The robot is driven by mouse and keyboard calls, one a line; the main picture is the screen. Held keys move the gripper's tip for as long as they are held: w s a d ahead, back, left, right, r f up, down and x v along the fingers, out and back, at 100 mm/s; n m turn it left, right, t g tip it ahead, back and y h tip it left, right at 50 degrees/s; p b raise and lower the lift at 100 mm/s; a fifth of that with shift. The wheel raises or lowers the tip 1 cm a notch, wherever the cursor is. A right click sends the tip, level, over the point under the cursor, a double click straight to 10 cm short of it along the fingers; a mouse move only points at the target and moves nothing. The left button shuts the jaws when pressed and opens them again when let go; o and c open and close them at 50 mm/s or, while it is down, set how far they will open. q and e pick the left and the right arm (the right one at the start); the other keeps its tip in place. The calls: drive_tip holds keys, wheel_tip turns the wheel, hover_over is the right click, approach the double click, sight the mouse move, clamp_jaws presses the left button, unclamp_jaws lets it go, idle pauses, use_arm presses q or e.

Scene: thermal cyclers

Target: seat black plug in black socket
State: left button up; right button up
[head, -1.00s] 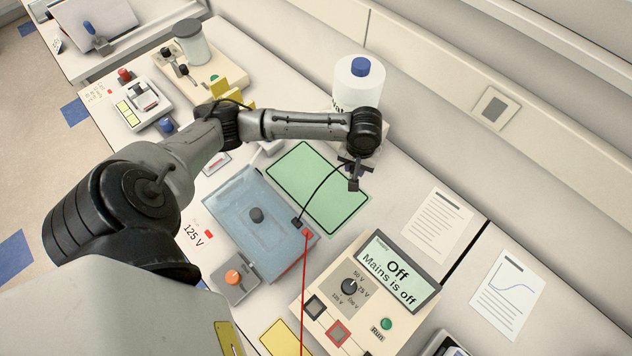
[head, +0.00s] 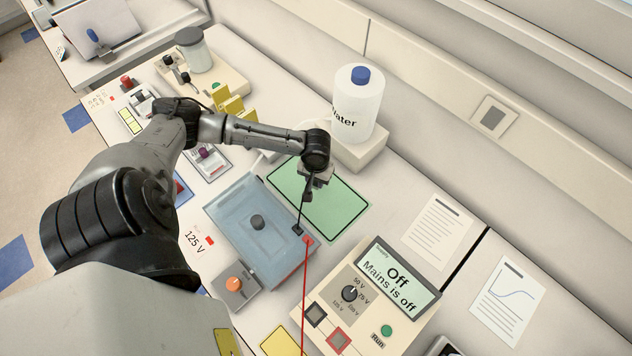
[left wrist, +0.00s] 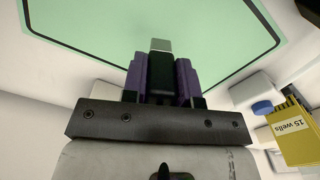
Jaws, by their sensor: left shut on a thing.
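My left gripper (head: 311,182) is shut on the black plug (head: 307,196) above the green mat. In the left wrist view the black plug (left wrist: 161,73) sits between the purple fingers (left wrist: 160,84), with its pale metal tip sticking out. A black lead runs from the plug down to the blue-lidded tank (head: 243,215). The black socket (head: 315,313) is on the front panel of the cream power supply (head: 395,328), right of and nearer than the gripper, clear of the plug. My right gripper is not in view.
The red socket (head: 337,340) is beside the black one. A red lead (head: 305,290) hangs from the tank corner past the supply's left side. The green mat (head: 335,208) lies below the gripper. A water bottle (head: 357,105) stands behind. The supply's display reads "Off".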

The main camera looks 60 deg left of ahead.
sight(316, 184)
use_arm(q)
drive_tip(key=shift+f, duration=1.35)
drive_tip(key=shift+f, duration=0.1)
drive_tip(key=o, duration=0.9)
wheel_tip(316, 184, up, 11)
drive_tip(key=shift+r+p, duration=0.1)
drive_tip(key=shift+p, duration=0.25)
drive_tip(key=shift+o, duration=0.5)
drive_tip(key=shift+r, duration=0.55)
